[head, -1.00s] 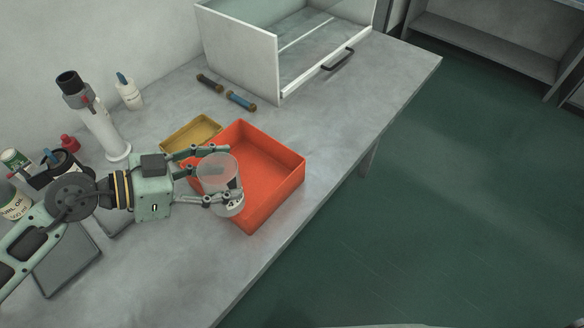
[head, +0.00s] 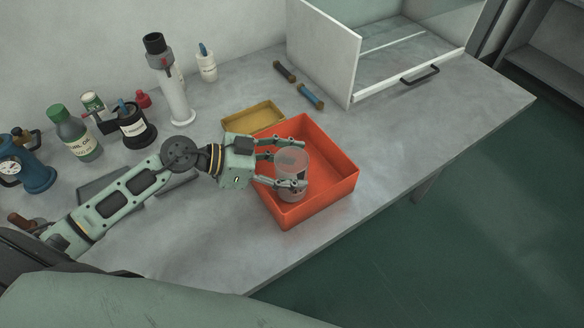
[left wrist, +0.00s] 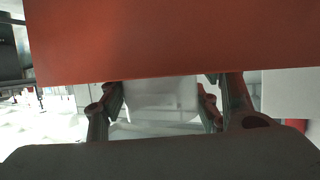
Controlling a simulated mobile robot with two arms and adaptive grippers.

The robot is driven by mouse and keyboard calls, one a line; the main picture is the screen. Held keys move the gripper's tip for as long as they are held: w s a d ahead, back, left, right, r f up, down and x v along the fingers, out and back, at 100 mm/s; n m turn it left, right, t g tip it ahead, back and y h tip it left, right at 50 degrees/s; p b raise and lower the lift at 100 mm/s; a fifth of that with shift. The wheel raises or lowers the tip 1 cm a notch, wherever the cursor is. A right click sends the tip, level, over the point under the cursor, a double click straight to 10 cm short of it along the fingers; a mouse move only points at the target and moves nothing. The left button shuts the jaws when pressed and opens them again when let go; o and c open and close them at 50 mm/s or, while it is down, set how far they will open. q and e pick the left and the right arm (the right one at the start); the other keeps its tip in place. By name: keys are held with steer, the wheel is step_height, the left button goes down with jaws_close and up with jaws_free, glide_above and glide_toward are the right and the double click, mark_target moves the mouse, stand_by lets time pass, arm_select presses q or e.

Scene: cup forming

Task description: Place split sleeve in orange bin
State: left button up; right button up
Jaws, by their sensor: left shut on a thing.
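The split sleeve (head: 292,160) is a clear, cup-shaped piece with a pinkish tint. My left gripper (head: 297,163) is shut on it, one finger on each side, and holds it roughly upright. The sleeve shows over the left part of the orange bin (head: 335,199), an open square tray. I cannot tell whether its lower end touches the bin floor. In the left wrist view the pale sleeve (left wrist: 160,95) sits between the dark fingers, and an orange-red bin wall (left wrist: 160,35) fills the top. My right gripper is not in view.
A yellow tray (head: 253,118) sits behind the bin. A white upright tool (head: 178,100), bottles (head: 78,137) and a blue gauge (head: 30,172) stand at the back left. The table right of the bin is clear.

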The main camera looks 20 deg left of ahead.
arm_select(q)
steer(key=shift+f, duration=0.35)
steer(key=shift+f, duration=0.1)
steer(key=o, duration=1)
steer(key=shift+o, duration=0.2)
steer(key=b+v, duration=0.1)
steer(key=v, duration=1.1)
steer(key=shift+s, duration=0.1)
